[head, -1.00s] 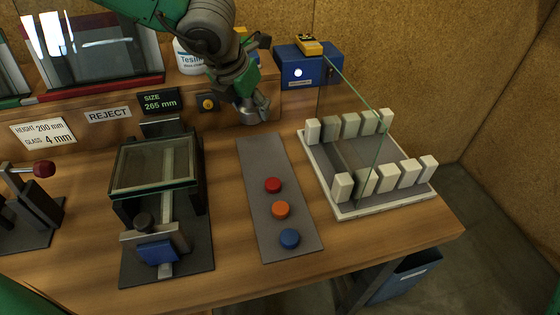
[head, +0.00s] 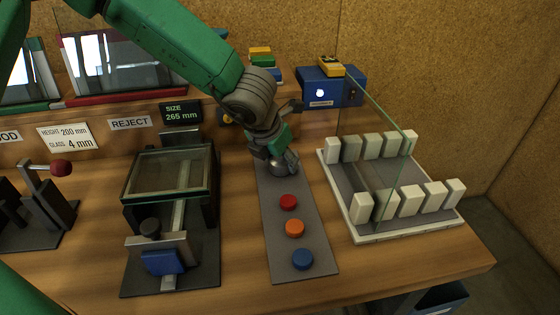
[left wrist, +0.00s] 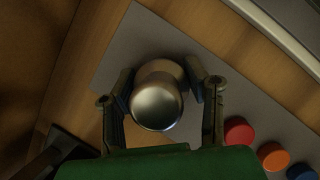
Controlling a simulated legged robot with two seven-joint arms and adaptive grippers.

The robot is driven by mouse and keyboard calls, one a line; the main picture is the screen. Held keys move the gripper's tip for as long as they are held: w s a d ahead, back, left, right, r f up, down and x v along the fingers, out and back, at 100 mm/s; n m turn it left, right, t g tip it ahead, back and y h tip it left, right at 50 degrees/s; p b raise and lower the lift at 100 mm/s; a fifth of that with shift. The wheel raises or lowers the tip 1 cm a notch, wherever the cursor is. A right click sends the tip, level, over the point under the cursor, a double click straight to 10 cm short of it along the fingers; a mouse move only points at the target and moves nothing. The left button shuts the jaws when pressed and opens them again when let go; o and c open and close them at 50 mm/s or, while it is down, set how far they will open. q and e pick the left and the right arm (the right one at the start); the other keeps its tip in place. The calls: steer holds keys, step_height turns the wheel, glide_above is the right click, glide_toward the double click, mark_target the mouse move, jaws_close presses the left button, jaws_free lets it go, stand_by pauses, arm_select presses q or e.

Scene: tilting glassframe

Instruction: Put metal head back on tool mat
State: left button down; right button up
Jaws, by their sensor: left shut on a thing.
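The metal head (left wrist: 158,98) is a shiny silver rounded piece, held between the two fingers of my left gripper (left wrist: 162,92) in the left wrist view. In the head view my left gripper (head: 280,160) is at the far end of the grey tool mat (head: 306,250), with the metal head (head: 279,168) partly hidden under it. I cannot tell whether the head touches the mat. A red disc (head: 288,202), an orange disc (head: 294,228) and a blue disc (head: 303,259) lie in a row on the mat. My right gripper is not in view.
A glass-holding fixture (head: 170,200) stands left of the mat. A white rack (head: 405,228) with upright blocks and a glass pane stands to the right. A blue box (head: 345,92) sits at the back, and a red-knobbed clamp (head: 50,205) stands far left.

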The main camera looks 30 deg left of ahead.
arm_select(q)
steer(key=shift+d+r, duration=0.1)
steer(key=shift+d, duration=0.2)
steer(key=c, duration=1.1)
jaws_free()
steer(key=shift+f, duration=0.2)
steer(key=shift+o, duration=1.1)
steer(key=shift+a, duration=0.2)
steer(key=shift+a+f, duration=0.1)
steer(key=shift+a, duration=0.45)
steer(key=shift+d, duration=0.5)
steer(key=shift+r, duration=0.4)
steer(key=p+v, duration=0.3)
steer(key=v, duration=0.8)
steer(key=shift+s+r, duration=0.15)
steer(key=shift+r, duration=0.2)
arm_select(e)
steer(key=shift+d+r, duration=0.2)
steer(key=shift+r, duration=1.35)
